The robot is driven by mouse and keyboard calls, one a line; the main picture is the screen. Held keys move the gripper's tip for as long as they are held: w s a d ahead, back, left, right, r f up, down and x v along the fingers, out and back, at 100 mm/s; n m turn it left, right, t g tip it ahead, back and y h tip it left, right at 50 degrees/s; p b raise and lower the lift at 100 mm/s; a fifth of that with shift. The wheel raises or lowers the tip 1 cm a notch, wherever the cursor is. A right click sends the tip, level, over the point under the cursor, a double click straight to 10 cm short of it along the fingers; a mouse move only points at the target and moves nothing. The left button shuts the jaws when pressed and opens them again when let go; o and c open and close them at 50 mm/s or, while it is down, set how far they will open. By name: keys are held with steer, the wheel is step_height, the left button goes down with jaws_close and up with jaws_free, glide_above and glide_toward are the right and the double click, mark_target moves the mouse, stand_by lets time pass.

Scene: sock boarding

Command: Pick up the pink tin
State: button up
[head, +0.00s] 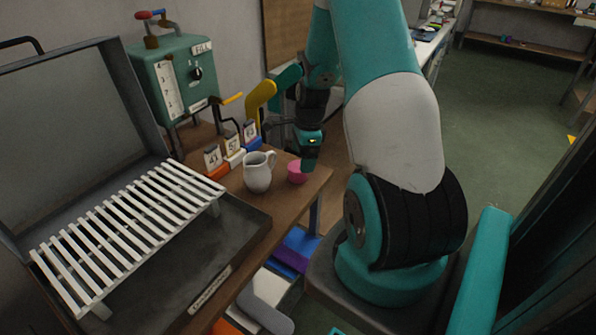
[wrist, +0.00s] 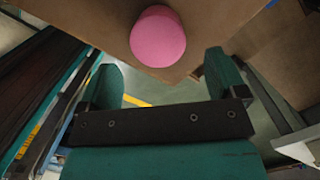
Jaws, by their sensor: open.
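The pink tin (head: 297,172) stands on the wooden table near its right corner, just right of a white pitcher. In the wrist view the tin (wrist: 158,37) shows as a round pink shape near the table edge, beyond the fingertips and centred roughly between them. My gripper (head: 310,163) is close beside the tin in the head view, and partly hides its surroundings. In the wrist view my gripper (wrist: 163,72) has its two teal fingers wide apart with nothing between them. I cannot tell the exact gap between fingers and tin.
The white pitcher (head: 258,172) stands close left of the tin. Number cards (head: 232,150) on coloured blocks stand behind it. A white slatted rack (head: 125,225) lies in an open grey case at left. A green machine (head: 178,80) with a dial stands at the back.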

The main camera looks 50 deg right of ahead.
mark_target(298, 165)
steer(key=f, duration=0.3)
steer(key=w+a+f, duration=0.1)
steer(key=f, duration=0.1)
steer(key=shift+a+f+p, duration=0.1)
steer(key=shift+f+p, duration=0.15)
steer(key=shift+p, duration=0.15)
steer(key=c, duration=1)
steer(key=shift+r, duration=0.1)
steer(key=shift+c, duration=0.2)
